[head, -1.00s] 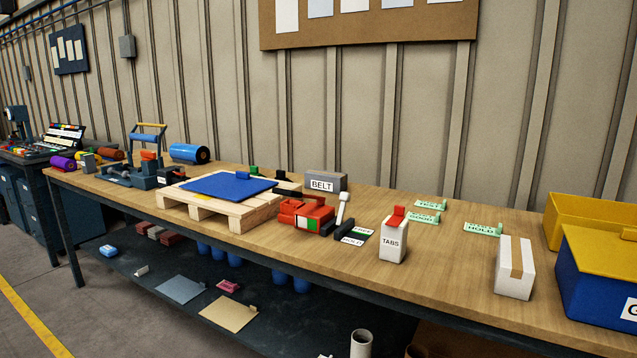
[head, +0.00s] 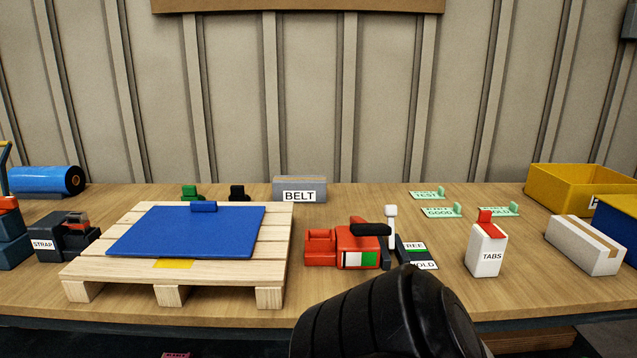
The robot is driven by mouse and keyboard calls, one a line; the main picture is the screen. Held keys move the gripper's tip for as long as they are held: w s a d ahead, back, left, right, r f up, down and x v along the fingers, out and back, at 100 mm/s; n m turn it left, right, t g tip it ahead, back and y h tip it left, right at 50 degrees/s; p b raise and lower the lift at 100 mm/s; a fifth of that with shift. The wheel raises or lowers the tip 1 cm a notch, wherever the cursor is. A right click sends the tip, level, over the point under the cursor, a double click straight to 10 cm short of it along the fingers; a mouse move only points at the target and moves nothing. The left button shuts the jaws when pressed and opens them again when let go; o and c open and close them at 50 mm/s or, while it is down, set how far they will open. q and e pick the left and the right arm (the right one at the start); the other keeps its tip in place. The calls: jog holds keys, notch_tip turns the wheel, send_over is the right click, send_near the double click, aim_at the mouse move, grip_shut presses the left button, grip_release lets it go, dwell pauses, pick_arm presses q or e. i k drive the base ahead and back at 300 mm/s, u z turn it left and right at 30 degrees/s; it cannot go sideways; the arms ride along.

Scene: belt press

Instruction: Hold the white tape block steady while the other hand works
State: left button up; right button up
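A white block with a tan tape strip along its top (head: 580,250) lies on the bench at the right in the head view, most likely the white tape block. It stands next to the blue bin, and nothing touches it from above. A black ribbed part of my arm rises at the bottom middle, in front of the bench. No fingers of my left or right gripper show.
The wooden bench (head: 540,293) also bears a white TABS box (head: 487,258), a red clamp tool (head: 345,246), a pallet (head: 115,273) with a blue pad (head: 190,232), a grey BELT block (head: 300,189), green tags (head: 428,194), and a yellow bin (head: 585,187). Bench surface before the TABS box is clear.

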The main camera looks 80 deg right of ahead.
aim_at(484, 217)
jog(key=i, duration=0.45)
jog(key=z, duration=3.65)
